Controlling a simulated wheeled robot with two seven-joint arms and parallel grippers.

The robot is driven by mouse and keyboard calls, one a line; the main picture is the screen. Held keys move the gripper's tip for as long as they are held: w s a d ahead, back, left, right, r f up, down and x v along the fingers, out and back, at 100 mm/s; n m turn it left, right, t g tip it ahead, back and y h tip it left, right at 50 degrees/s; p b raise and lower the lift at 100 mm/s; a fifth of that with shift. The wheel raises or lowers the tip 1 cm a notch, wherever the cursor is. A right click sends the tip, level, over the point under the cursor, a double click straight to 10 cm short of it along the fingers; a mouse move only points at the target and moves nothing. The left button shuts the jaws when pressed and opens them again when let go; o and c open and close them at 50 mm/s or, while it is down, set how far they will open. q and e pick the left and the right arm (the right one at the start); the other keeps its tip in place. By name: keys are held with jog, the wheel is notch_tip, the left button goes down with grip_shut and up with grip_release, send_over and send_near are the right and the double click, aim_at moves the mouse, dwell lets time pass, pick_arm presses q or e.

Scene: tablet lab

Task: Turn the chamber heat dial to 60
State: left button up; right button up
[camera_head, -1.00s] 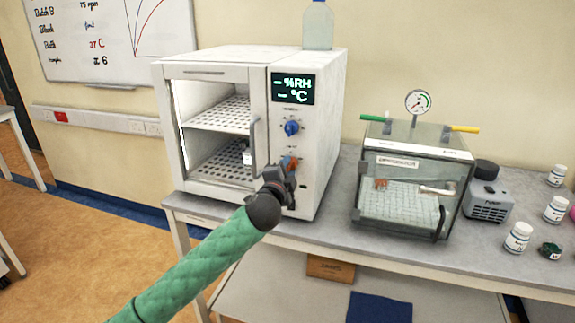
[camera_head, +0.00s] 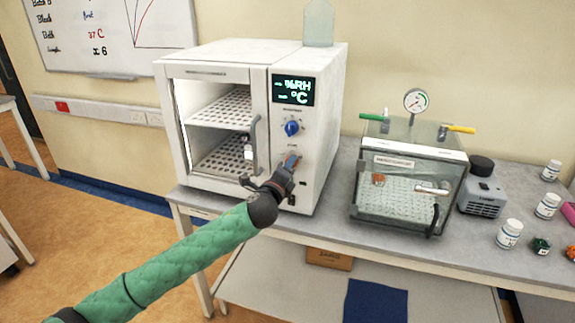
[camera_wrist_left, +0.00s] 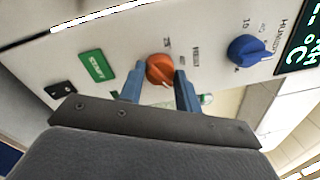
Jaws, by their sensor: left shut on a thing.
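The chamber (camera_head: 215,55) is a white cabinet with a glass door on the bench. Its front panel has a blue humidity dial (camera_head: 292,128) and an orange heat dial (camera_head: 292,161) below it. My left gripper (camera_head: 289,167) is at the orange dial and partly hides it. In the left wrist view the orange dial (camera_wrist_left: 160,69) lies between the two blue-grey fingertips of my left gripper (camera_wrist_left: 160,80), which is shut on it. The blue dial (camera_wrist_left: 248,51) is clear of the fingers. The dial's exact setting is too small to read. My right gripper is out of view.
The display (camera_head: 293,90) shows dashes with %RH and °C. A green START button (camera_wrist_left: 96,66) sits beside the orange dial. A glass vacuum box (camera_head: 408,185) with a gauge stands right of the chamber, then a grey pump (camera_head: 483,200) and several white bottles.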

pick_arm(q)
jog(key=shift+f, duration=0.15)
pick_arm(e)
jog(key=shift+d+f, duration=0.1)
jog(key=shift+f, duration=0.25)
pick_arm(q)
jog(key=o, duration=0.9)
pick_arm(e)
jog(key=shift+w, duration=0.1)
pick_arm(q)
jog(key=shift+o, duration=0.2)
jog(key=shift+s, duration=0.1)
jog(key=b+v, duration=0.2)
jog(key=v, duration=0.5)
jog(key=shift+s+b, duration=0.3)
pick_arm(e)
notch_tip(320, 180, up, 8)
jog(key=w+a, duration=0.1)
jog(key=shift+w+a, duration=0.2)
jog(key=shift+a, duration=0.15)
pick_arm(q)
jog(key=shift+a, duration=0.1)
